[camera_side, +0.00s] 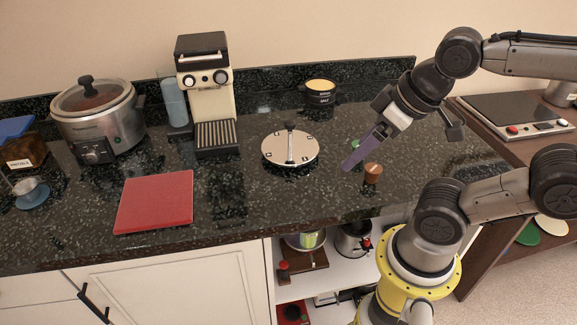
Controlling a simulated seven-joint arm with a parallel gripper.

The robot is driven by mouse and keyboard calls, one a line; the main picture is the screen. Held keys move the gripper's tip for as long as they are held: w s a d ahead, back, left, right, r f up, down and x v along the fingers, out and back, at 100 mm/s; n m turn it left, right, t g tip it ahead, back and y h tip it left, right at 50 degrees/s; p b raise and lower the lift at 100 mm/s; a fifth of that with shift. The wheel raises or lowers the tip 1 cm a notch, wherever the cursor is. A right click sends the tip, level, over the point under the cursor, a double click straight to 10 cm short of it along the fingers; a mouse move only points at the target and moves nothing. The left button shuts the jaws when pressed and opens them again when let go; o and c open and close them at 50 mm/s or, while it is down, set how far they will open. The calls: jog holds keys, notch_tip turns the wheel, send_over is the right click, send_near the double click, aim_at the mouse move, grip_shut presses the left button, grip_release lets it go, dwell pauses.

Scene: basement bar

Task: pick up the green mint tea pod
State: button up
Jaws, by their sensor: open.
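A small green object (355,144), which looks like the mint tea pod, sits on the dark speckled counter, partly hidden behind my gripper's fingers. My gripper (350,164) reaches in from the upper right, angled down to the left. Its fingers are in front of the green object in this view. It is open, though the finger gap is seen edge-on, and no object shows between the fingers. I cannot tell the height of the fingertips above the counter. A small brown, copper-topped pod (373,173) stands just right of the fingertips, apart from the green object.
A round silver lid-like disc (276,148) lies left of my gripper. A dark bowl (320,92) stands behind. A coffee machine (207,95), a slow cooker (100,120) and a red board (155,202) are farther left. Counter between disc and front edge is clear.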

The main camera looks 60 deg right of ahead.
jog(key=w+d+r+m+g, duration=0.1)
jog(key=w+d+m+g, duration=0.1)
jog(key=w+d+m, duration=0.5)
jog(key=w+d+r+m+g, duration=0.15)
jog(key=d+m, duration=0.35)
jog(key=m, duration=0.5)
jog(key=s+d+f+m+g, duration=0.2)
jog(key=d+f+m, duration=0.25)
jog(key=d, duration=0.45)
jog(key=shift+n, duration=0.45)
jog(key=f, duration=0.8)
jog(key=shift+a+f, duration=0.25)
jog(key=shift+a, duration=0.05)
jog(key=shift+d+f, duration=0.2)
jog(key=shift+f, duration=2.4)
grip_shut()
